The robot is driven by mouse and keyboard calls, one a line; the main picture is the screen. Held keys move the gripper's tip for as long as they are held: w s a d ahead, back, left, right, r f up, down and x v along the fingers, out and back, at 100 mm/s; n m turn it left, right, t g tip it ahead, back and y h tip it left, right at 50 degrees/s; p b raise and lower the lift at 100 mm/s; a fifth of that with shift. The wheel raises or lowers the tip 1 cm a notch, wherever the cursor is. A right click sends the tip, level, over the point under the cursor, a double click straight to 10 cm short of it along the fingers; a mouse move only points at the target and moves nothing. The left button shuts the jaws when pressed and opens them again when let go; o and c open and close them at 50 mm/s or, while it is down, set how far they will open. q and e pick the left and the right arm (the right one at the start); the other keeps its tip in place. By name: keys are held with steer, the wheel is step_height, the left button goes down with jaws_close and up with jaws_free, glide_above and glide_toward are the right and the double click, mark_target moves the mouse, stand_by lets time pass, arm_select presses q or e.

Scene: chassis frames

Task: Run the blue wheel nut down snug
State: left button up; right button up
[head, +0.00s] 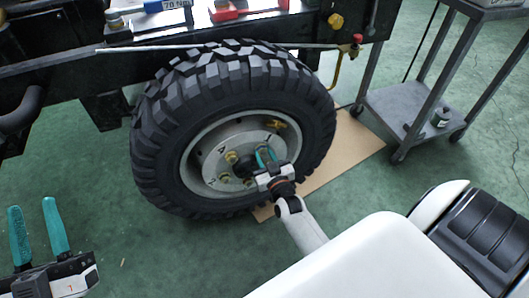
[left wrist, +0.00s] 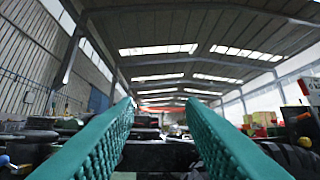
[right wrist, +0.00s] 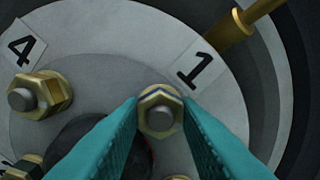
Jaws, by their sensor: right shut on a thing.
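The wheel (head: 190,100) with its knobbly tire stands upright against the dark chassis. Its grey hub (head: 205,160) carries brass-coloured nuts and number labels. In the right wrist view, a hex nut (right wrist: 160,112) with a thin bluish band sits on its stud beside the label 1 (right wrist: 196,68). My right gripper (head: 265,156) is at the hub with its teal fingers (right wrist: 160,104) shut on that nut, one on each side. My left gripper (head: 34,204) is open and empty at the lower left, well away from the wheel; its spread fingers show in the left wrist view (left wrist: 160,105).
Another nut (right wrist: 40,95) sits near the label 4 (right wrist: 20,47). A brass stem (right wrist: 235,30) sticks out beside the gripped nut. A blue-and-white item marked 70 Nm (head: 165,6) and a red tray (head: 225,12) lie on the chassis. A grey cart (head: 405,100) stands at right.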

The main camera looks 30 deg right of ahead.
steer(key=m+p, duration=0.1)
steer(key=m, duration=0.1)
steer(key=shift+m, duration=0.4)
arm_select(q)
steer(key=f+g, duration=0.1)
steer(key=w+f+g+y, duration=0.1)
steer(key=f, duration=0.1)
steer(key=w+f+g, duration=0.1)
steer(key=f+g, duration=0.1)
steer(key=shift+w+a+f, duration=0.1)
steer(key=shift+a+f, duration=0.05)
arm_select(e)
steer(key=o, duration=1)
steer(key=shift+s, duration=0.2)
steer(key=shift+s+a+p, duration=0.1)
steer(key=shift+s+p, duration=0.2)
arm_select(q)
steer(key=s+a+f+g+y+p, duration=0.1)
steer(key=s+f+g, duration=0.1)
steer(key=f+g, duration=0.2)
steer(key=s+a+f+g+y+p, duration=0.1)
steer(key=a+f+g+y+p, duration=0.1)
steer(key=f+g, duration=0.2)
steer(key=shift+s+f+n+g, duration=0.3)
steer(key=shift+s+f+g, duration=0.1)
steer(key=shift+f, duration=1.3)
arm_select(e)
steer(key=shift+v, duration=5.55)
arm_select(q)
steer(key=shift+d, duration=0.1)
